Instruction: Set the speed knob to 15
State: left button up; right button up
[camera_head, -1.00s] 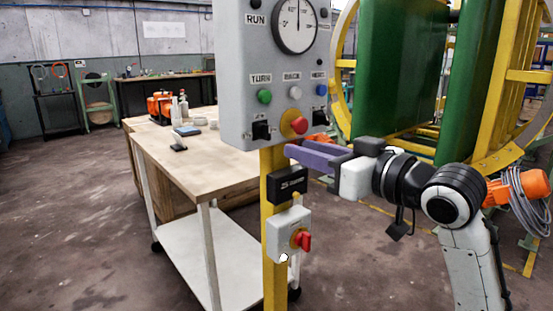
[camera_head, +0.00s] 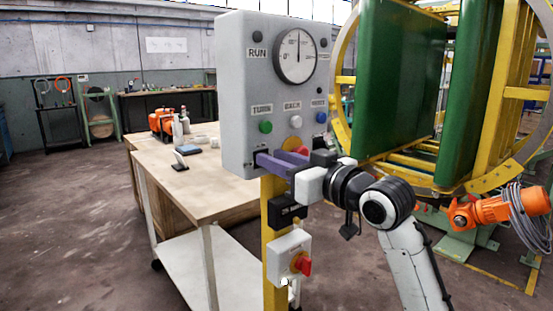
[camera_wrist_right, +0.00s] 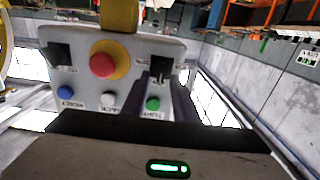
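A grey control panel (camera_head: 240,95) carries a round dial (camera_head: 295,55) whose needle points about straight up. Below are green (camera_head: 265,127), white (camera_head: 296,122) and blue buttons and a red knob on yellow, partly hidden. My right gripper (camera_head: 268,158) has purple fingers spread at the panel's lower left, hiding the black knob there. In the right wrist view, this black knob (camera_wrist_right: 160,66) lies between the finger ends, the fingers (camera_wrist_right: 161,90) apart on either side; contact cannot be told. Its label is unreadable. Another black knob (camera_wrist_right: 60,54) shows at left. My left gripper is out of view.
Below the panel, a yellow post (camera_head: 273,230) carries a small box with a red switch (camera_head: 302,264). A wooden-topped workbench (camera_head: 205,190) stands to the left. A green and yellow ring machine (camera_head: 400,85) stands at right.

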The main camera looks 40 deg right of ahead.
jog(key=shift+w, duration=0.1)
grip_shut()
